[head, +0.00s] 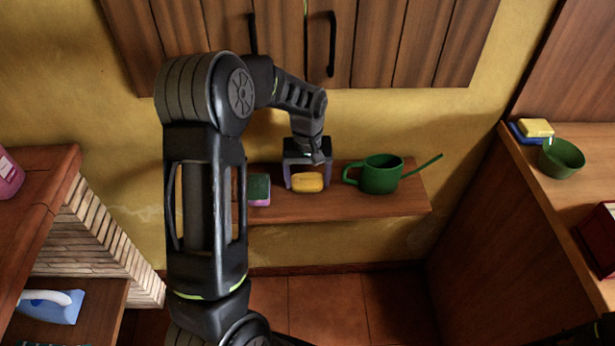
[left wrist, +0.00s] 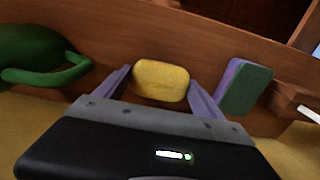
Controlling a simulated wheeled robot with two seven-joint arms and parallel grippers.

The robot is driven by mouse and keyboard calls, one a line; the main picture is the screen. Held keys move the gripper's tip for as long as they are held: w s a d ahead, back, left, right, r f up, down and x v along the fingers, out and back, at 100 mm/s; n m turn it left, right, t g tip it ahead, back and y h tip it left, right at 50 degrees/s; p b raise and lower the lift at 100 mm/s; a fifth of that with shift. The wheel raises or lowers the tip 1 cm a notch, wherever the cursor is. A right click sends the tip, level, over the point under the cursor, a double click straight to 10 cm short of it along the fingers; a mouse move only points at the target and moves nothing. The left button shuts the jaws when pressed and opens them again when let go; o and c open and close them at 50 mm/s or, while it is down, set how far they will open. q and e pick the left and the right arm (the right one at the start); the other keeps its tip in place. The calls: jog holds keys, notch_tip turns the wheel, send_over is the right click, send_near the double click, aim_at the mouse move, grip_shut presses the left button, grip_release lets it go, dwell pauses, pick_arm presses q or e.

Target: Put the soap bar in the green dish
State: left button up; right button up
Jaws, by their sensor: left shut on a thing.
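The soap bar (head: 307,182), a rounded yellow-orange block, is at the wall shelf (head: 345,208) in the head view. My left gripper (head: 307,186) is shut on it, with one purple finger on each side. The left wrist view also shows the soap bar (left wrist: 161,80) between the fingers. I cannot tell whether it touches the shelf. The green dish (head: 562,158), a round open bowl, stands on the right counter, well away from the gripper. My right gripper is not visible.
A green watering can (head: 380,175) stands right of the gripper, and a green and purple sponge (head: 259,189) left of it. A yellow and blue stack (head: 537,127) lies beside the dish, with a dark red object (head: 598,238) nearer. Cabinets (head: 390,45) hang above.

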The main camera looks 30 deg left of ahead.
aim_at(307, 179)
pick_arm(q)
jog(key=shift+f, duration=0.15)
jog(key=o, duration=1.4)
jog(key=shift+o, duration=0.2)
notch_tip(307, 179, up, 12)
jog(key=shift+r, duration=0.25)
